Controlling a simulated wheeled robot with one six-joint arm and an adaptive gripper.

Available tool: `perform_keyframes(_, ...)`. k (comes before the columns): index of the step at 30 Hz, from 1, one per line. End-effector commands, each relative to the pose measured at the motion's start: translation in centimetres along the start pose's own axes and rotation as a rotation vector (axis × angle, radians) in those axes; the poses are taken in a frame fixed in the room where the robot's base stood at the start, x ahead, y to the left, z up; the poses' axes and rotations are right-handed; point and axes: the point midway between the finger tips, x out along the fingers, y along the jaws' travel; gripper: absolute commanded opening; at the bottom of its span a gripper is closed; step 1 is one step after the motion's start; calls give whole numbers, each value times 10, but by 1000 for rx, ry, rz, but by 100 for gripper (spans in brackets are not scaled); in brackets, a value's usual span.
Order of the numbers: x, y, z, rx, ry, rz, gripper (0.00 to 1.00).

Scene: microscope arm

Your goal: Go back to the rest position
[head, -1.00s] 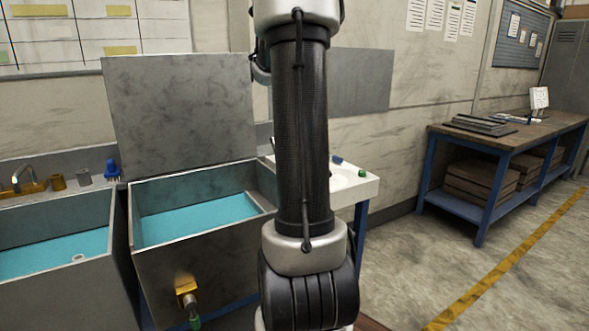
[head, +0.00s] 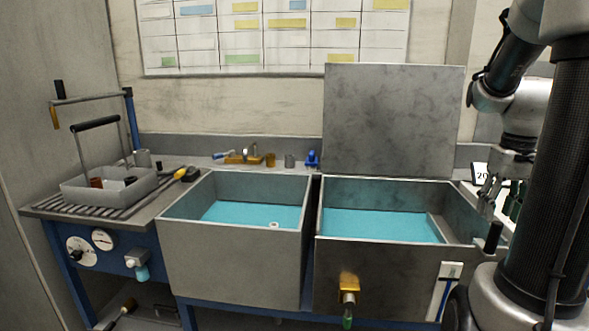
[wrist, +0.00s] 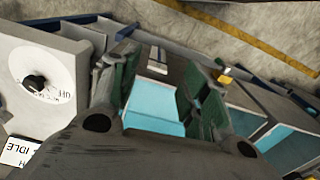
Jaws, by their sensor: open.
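My gripper (head: 502,192) is at the right of the head view, beside the right end of the right basin, partly behind my own arm. In the wrist view its two fingers with green pads (wrist: 163,85) stand apart. Nothing shows between the pads except the background, with teal water further off. The gripper is open and empty. My arm's dark upper link covers the right edge of the head view and hides what stands behind it.
Two grey basins with teal water, left (head: 235,262) and right (head: 390,285), fill the middle. A raised metal lid (head: 393,120) stands behind the right one. A grey tray (head: 108,190) sits at left. A white dial panel (wrist: 35,75) is close to the gripper.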

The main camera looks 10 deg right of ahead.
Motion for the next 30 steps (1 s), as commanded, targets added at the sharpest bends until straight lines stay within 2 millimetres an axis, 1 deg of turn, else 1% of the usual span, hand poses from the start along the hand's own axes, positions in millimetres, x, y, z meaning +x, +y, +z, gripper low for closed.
perform_keyframes(1, -5, -16, 9, 20, 20, 6, 46)
perform_keyframes(5, -15, -58, 36, 61, 78, 12, 46)
perform_keyframes(6, -18, -71, 45, 60, 101, 12, 46)
perform_keyframes(9, -23, -104, 69, 25, 171, 4, 46)
perform_keyframes(12, -27, -129, 90, -65, 242, -10, 46)
perform_keyframes(15, -34, -146, 102, -156, 305, -26, 46)
perform_keyframes(18, -44, -159, 104, -221, 362, -43, 46)
perform_keyframes(21, -48, -166, 105, -252, 376, -50, 46)
perform_keyframes(30, -47, -167, 104, -257, 373, -50, 46)
